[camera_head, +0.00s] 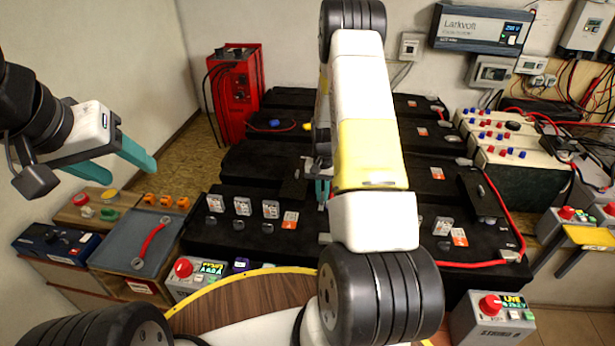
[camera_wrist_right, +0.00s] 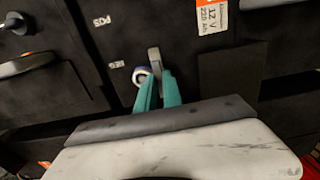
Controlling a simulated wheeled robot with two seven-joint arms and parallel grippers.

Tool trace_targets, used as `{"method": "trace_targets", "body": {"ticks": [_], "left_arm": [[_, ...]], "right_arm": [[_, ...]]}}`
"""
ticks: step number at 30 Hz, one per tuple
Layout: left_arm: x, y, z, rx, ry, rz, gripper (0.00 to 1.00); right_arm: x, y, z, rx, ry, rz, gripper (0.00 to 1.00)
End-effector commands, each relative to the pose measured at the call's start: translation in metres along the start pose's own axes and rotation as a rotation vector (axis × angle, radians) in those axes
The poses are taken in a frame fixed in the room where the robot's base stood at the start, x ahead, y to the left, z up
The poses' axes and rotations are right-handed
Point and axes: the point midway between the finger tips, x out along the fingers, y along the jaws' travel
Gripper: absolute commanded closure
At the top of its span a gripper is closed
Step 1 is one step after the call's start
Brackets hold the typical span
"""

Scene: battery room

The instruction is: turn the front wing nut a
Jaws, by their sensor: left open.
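My right gripper (camera_head: 322,190) reaches down among the black batteries, largely hidden by its own arm in the head view. In the right wrist view, its two teal fingers (camera_wrist_right: 159,88) are close together. A small grey tab (camera_wrist_right: 154,58), which looks like a wing of a wing nut, stands at the fingertips. A pale ring (camera_wrist_right: 141,75) lies beside it. I cannot tell whether the fingers grip the tab or only stand around it. My left gripper (camera_head: 133,173) is open and empty, above the left side, far from the batteries.
Black batteries (camera_head: 250,205) fill the middle, with grey terminal parts and a red cable (camera_head: 510,215) at right. A red cabinet (camera_head: 238,90) is behind. A control box (camera_head: 490,315) is at front right.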

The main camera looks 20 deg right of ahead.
Motion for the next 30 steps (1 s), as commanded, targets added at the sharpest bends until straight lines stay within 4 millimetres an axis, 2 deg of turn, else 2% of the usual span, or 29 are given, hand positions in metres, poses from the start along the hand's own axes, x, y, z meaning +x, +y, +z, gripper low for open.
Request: {"method": "trace_targets", "body": {"ticks": [16,30], "left_arm": [[0.0000,0.0000,0.0000,0.000,0.000,0.000,0.43],[0.0000,0.0000,0.0000,0.000,0.000,0.000,0.43]], "right_arm": [[-0.0004,0.0005,-0.0001,-0.067,0.000,0.000,1.00],[-0.0007,0.0005,-0.0001,-0.450,0.000,0.000,1.00]]}}
